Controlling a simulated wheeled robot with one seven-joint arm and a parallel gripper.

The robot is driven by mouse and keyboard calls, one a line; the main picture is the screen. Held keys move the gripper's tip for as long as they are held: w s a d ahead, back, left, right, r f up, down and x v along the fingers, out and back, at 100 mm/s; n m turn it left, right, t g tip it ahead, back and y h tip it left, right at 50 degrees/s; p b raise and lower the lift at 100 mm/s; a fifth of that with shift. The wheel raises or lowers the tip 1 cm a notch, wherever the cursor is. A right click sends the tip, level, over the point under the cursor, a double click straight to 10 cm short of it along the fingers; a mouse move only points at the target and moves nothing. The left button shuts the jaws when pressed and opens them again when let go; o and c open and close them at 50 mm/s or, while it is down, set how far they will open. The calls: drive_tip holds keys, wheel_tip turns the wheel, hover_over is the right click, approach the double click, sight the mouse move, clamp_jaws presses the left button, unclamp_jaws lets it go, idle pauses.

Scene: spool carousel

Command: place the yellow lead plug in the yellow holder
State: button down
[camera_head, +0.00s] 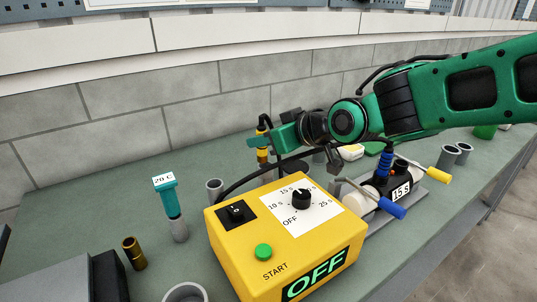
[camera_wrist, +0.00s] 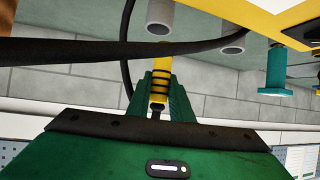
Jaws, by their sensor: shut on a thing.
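The yellow lead plug (camera_head: 262,154) is upright in my gripper (camera_head: 268,141), with dark bands and a black lead at its top. In the wrist view the plug (camera_wrist: 160,76) is between the two green fingers (camera_wrist: 161,96), which are shut on it. Its far end lines up with the mouth of a grey tube (camera_wrist: 160,16); I cannot tell whether it is inside. I cannot make out a yellow marking that identifies the yellow holder; the foot of the tube at the plug is partly hidden behind the yellow box in the head view.
A yellow timer box (camera_head: 268,243) reading OFF stands in front of my gripper. A black cable (camera_wrist: 70,50) crosses the wrist view near the plug. A teal 20 C piece (camera_head: 170,199), a grey tube (camera_head: 214,187) and a brass cylinder (camera_head: 134,253) stand left. A clamp unit (camera_head: 385,190) stands right.

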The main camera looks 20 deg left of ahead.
sight(265, 154)
drive_tip(key=shift+w+f, duration=0.25)
drive_tip(key=shift+f, duration=0.6)
drive_tip(key=shift+w+f, duration=0.3)
drive_tip(key=shift+f, duration=0.55)
drive_tip(key=shift+w+f, duration=0.25)
drive_tip(key=shift+f, duration=0.6)
drive_tip(key=c, duration=1.6)
unclamp_jaws()
drive_tip(key=shift+f, duration=0.1)
drive_tip(key=shift+d, duration=0.1)
drive_tip(key=v, duration=1.2)
